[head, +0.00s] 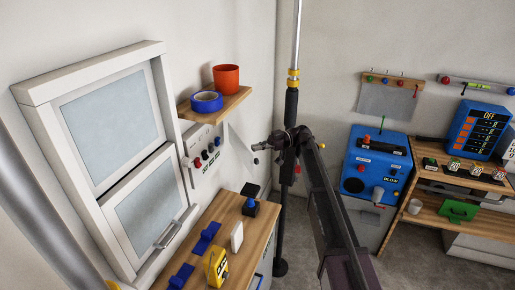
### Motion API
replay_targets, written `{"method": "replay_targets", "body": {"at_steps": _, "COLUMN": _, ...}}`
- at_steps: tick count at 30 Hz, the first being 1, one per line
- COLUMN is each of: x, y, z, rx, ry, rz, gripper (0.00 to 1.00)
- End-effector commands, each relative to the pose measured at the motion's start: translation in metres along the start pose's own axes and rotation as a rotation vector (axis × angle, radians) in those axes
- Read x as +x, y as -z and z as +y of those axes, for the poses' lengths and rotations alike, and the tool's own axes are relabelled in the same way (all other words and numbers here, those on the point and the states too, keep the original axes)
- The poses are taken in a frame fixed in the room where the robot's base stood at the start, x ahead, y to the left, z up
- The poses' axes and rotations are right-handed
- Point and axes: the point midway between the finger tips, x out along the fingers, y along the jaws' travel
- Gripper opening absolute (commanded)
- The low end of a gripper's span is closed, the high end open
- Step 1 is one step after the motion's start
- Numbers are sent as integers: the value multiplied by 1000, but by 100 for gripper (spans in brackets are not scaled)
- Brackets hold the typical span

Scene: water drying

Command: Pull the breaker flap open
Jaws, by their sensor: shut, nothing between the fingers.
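No part is clearly readable as the breaker flap. A white wall panel (199,161) with red, blue and dark knobs and green marks is mounted under the shelf at the left. A blue unit (464,129) marked OFF, with rows of orange bars, stands on the wooden bench at the right. My gripper (261,146) is small and dark in the middle of the head view, to the right of the white panel and apart from it. It looks shut and empty. My arm partly hides the floor and wall behind it.
A wooden shelf (231,103) holds an orange cup (226,78) and blue tape (206,102). A wooden counter (226,215) holds several small devices. A white-framed window (111,168) is at left. A blue machine (376,171) stands beside the right bench (430,215).

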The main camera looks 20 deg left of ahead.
Motion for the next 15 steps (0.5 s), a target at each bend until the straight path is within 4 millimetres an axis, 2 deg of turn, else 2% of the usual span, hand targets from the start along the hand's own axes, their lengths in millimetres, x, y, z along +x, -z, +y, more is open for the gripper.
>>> {"method": "replay_targets", "body": {"at_steps": 1, "x": 0, "y": 10, "z": 0, "rx": 0, "ry": 1, "rz": 0, "gripper": 0}}
{"method": "replay_targets", "body": {"at_steps": 5, "x": 1, "y": 20, "z": 0, "rx": 0, "ry": 1, "rz": -1, "gripper": 0}}
{"method": "replay_targets", "body": {"at_steps": 15, "x": 1, "y": 34, "z": 0, "rx": 0, "ry": 1, "rz": -1, "gripper": 0}}
